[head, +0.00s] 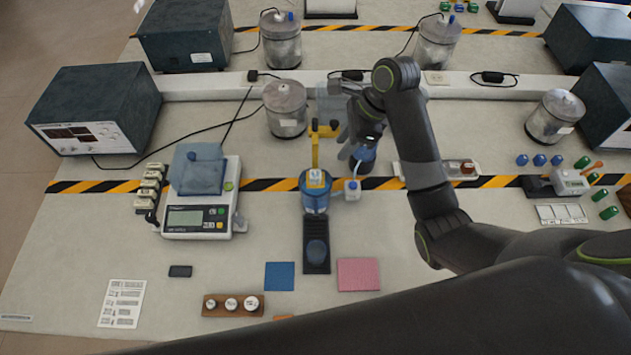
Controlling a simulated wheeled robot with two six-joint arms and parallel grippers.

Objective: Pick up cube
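No plain cube stands out for certain. A small white block-like piece (352,190) stands on the bench just right of a blue vessel (315,198) with a pale square top. A thin pale tube or spout rises from the white piece. My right gripper (356,152) is above and behind it, pointing down beside a blue, bottle-like object (364,160). The fingers are small and partly overlapped by the wrist, so I cannot tell whether they touch that object. My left gripper is not in view.
A yellow stand (316,148) rises close left of my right gripper. A scale (198,215) stands to the left. Blue (280,276) and pink (358,274) pads lie at the front, by a wooden holder (233,305) with vials. Metal canisters (285,108) stand behind.

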